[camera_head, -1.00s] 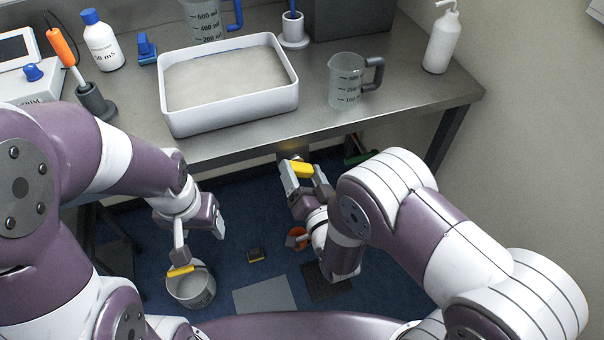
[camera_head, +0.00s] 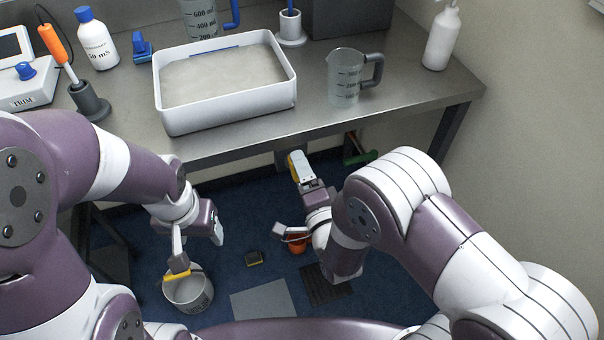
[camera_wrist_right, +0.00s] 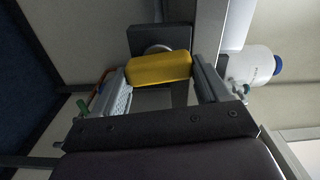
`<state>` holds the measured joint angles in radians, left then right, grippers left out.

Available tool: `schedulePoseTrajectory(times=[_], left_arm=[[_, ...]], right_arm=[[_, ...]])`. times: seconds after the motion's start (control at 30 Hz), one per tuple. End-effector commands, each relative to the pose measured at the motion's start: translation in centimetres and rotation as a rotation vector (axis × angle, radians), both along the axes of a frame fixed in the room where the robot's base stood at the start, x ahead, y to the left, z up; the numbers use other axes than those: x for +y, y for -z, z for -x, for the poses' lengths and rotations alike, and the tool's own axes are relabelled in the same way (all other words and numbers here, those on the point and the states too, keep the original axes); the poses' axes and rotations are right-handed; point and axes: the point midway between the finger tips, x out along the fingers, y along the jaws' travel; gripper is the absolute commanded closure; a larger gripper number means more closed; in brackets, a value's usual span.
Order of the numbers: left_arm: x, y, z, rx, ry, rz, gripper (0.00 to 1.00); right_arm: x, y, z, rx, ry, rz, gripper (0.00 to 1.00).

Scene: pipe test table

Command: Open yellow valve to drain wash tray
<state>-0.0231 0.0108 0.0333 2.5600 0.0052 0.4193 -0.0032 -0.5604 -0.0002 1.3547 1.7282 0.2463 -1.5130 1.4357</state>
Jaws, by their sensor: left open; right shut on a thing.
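The yellow valve handle (camera_head: 292,161) is below the bench front edge in the head view, partly hidden by my right gripper (camera_head: 303,166). In the right wrist view the yellow handle (camera_wrist_right: 158,70) lies between the two fingers of my right gripper (camera_wrist_right: 162,88), in front of a dark square block with a round metal part. The right gripper is shut on the handle. The white wash tray (camera_head: 165,117) stands on the bench and holds cloudy liquid.
The steel bench (camera_head: 330,122) carries a measuring cup (camera_head: 345,82), a white bottle (camera_head: 97,42) and a pump bottle (camera_head: 441,40). A green-handled part (camera_head: 359,157) is right of the right gripper. On the blue floor lie a grey mat (camera_head: 263,304) and a dark grate (camera_head: 325,287).

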Motion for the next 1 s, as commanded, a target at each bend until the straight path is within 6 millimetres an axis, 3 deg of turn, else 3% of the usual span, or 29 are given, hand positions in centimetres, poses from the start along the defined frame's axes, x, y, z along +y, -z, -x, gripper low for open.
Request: schedulePoseTrajectory(times=[0.3, 0.87, 0.9, 0.93, 1.0], left_arm=[[0.00, 0.42, 0.00, 0.000, 0.000, 0.000, 0.35], [0.00, 0.45, 0.01, 0.000, 0.000, 0.000, 0.35], [0.00, 0.45, 0.01, 0.000, 0.000, 0.000, 0.35], [0.00, 0.45, 0.01, 0.000, 0.000, 0.000, 0.35], [0.00, 0.45, 0.00, 0.000, 0.000, 0.000, 0.35]], right_arm=[[-0.02, -0.15, -0.14, 0.029, 0.003, -0.112, 0.56], [-0.03, -0.18, -0.14, 0.036, 0.003, -0.134, 0.56], [-0.02, -0.18, -0.14, 0.036, 0.003, -0.134, 0.13], [-0.02, -0.18, -0.14, 0.036, 0.002, -0.134, 0.03], [-0.01, -0.13, -0.12, 0.038, 0.002, -0.133, 0.00]])
